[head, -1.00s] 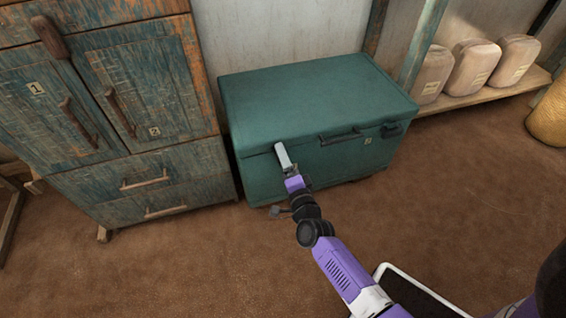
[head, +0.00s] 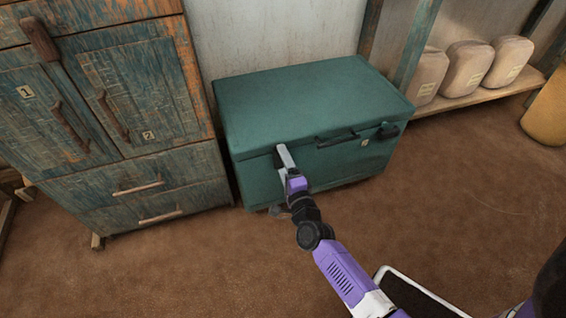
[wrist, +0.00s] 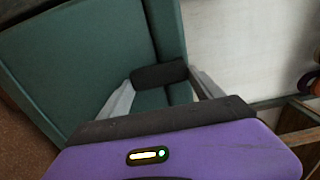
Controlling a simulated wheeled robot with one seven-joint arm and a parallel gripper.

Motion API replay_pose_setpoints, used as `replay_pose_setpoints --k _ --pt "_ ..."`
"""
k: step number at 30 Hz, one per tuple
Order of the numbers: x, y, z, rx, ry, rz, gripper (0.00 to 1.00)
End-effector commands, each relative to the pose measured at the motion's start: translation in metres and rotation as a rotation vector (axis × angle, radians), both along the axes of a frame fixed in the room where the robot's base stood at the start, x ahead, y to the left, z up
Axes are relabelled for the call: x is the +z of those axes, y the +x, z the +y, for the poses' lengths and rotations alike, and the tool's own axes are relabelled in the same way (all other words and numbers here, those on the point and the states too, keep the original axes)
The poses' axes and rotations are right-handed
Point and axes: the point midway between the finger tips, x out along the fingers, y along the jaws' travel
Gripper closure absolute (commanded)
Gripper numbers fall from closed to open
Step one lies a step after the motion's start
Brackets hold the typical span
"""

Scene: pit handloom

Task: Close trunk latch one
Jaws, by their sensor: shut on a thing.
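The green trunk (head: 310,100) stands on the floor against the wall with its lid down. My gripper (head: 283,150) is at the left part of its front, near the lid seam. In the wrist view, the fingers of my gripper (wrist: 162,76) are on both sides of a dark latch piece (wrist: 158,75) and shut on it. In the head view this latch is hidden by my gripper. A second dark latch (head: 389,131) shows at the right of the trunk front. I cannot tell whether the held latch is fastened.
A weathered blue cabinet (head: 130,100) with drawers stands close to the trunk's left. A shelf (head: 470,98) with several pale sacks is to the right. A dark handle (head: 338,138) is on the trunk front. The brown floor in front is open.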

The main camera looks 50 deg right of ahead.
Motion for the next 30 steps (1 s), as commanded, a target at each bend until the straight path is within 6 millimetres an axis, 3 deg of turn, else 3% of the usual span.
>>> replay_pose_setpoints --k 1,2,5,17,30 --pt "-0.001 -0.001 -0.001 -0.002 0.005 -0.001 0.65" --pt "-0.001 -0.001 -0.001 -0.002 0.005 -0.001 0.21" --pt "-0.001 -0.001 -0.001 -0.002 0.004 -0.001 0.03" --pt "-0.001 -0.006 0.004 0.000 0.003 0.002 0.03" --pt "0.000 -0.058 0.039 0.000 0.003 0.002 0.03"
